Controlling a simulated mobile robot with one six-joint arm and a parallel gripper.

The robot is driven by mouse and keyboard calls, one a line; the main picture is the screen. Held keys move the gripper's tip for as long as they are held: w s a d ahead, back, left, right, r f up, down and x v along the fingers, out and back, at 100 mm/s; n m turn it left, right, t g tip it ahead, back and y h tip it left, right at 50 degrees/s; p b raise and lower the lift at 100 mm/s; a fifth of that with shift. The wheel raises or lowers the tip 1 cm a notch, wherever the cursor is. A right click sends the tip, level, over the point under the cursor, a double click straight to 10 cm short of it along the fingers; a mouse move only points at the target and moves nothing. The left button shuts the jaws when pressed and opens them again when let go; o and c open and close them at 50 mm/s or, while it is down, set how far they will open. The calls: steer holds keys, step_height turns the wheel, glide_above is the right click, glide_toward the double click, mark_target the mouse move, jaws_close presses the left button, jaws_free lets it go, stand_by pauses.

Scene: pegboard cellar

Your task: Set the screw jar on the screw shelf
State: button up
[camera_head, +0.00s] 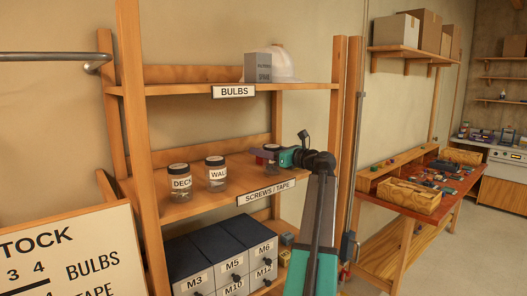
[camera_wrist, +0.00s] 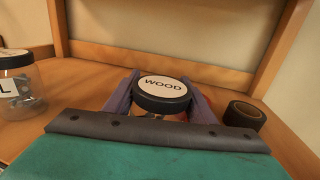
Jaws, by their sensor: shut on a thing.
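The screw jar (camera_wrist: 163,88) has a black lid with a white label reading WOOD. It sits between the two fingers of my gripper (camera_wrist: 162,98) in the wrist view, and the gripper is shut on it. In the head view the jar (camera_head: 271,148) is partly hidden behind my gripper (camera_head: 268,154). It is over the right part of the screw shelf (camera_head: 228,186), which has a SCREWS / TAPE label. I cannot tell whether the jar's base touches the shelf board.
Jars labelled DECK (camera_head: 180,182) and WALL (camera_head: 216,174) stand on the same shelf to the left. A dark tape roll (camera_wrist: 244,115) lies close to the right of my gripper. The BULBS shelf (camera_head: 190,90) is above. Drawer boxes (camera_head: 225,258) are below.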

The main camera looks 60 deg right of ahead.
steer(key=shift+f, duration=0.1)
steer(key=o, duration=1.3)
steer(key=shift+r, duration=0.2)
steer(key=shift+s+f, duration=0.15)
steer(key=shift+s, duration=0.2)
steer(key=s+b, duration=0.1)
steer(key=s, duration=0.2)
steer(key=s+a+b, duration=0.1)
steer(key=s, duration=0.3)
steer(key=s+b, duration=0.1)
steer(key=s, duration=0.3)
steer(key=shift+s+a, duration=0.15)
steer(key=shift+a, duration=0.15)
